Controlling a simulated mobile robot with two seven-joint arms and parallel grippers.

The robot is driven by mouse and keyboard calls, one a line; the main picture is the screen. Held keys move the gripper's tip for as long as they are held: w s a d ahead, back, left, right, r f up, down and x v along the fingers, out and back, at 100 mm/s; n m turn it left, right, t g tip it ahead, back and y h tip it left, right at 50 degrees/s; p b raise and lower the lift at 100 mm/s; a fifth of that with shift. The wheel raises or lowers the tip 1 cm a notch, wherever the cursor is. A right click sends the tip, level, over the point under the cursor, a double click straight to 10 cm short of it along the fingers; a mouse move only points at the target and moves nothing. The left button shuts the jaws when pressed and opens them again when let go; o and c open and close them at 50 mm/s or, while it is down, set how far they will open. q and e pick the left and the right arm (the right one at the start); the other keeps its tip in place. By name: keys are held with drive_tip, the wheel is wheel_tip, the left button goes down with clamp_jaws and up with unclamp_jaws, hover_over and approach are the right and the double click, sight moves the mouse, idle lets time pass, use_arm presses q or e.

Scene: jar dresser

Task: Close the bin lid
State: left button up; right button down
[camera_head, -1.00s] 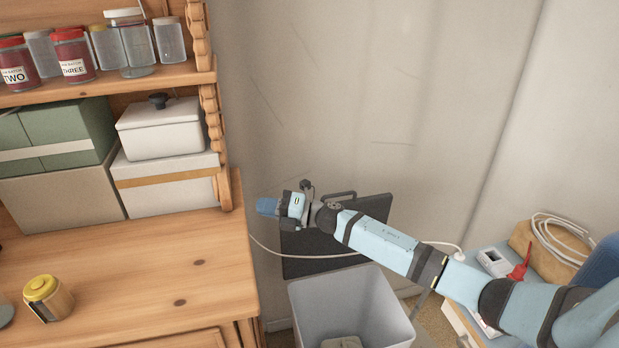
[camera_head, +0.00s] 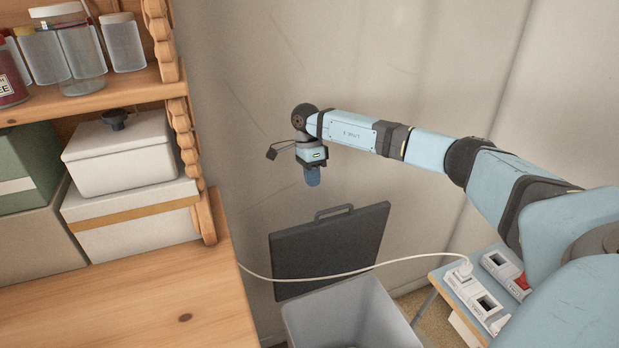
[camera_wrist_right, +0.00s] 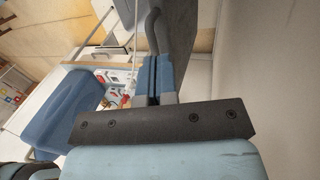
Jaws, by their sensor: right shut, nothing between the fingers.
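The grey bin (camera_head: 350,315) stands on the floor at the bottom middle of the head view, its mouth open. Its dark lid (camera_head: 325,255) stands upright behind the bin, near the wall, with a bar handle along its top edge. My right gripper (camera_head: 312,180) hangs pointing down just above the lid's handle, apart from it in the head view. Its blue fingers are shut with nothing between them. The right wrist view shows the shut fingers (camera_wrist_right: 156,80), with the dark lid (camera_wrist_right: 180,45) beside them. My left gripper is not in view.
A wooden dresser (camera_head: 130,310) with jars and boxes stands left of the bin. A white cable (camera_head: 350,273) runs in front of the lid to a power strip (camera_head: 470,285) on a small table at the right. The wall is close behind the lid.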

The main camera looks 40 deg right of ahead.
drive_tip(key=p+x, duration=0.1)
drive_tip(key=x, duration=0.6)
drive_tip(key=shift+f, duration=0.15)
drive_tip(key=shift+s, duration=0.1)
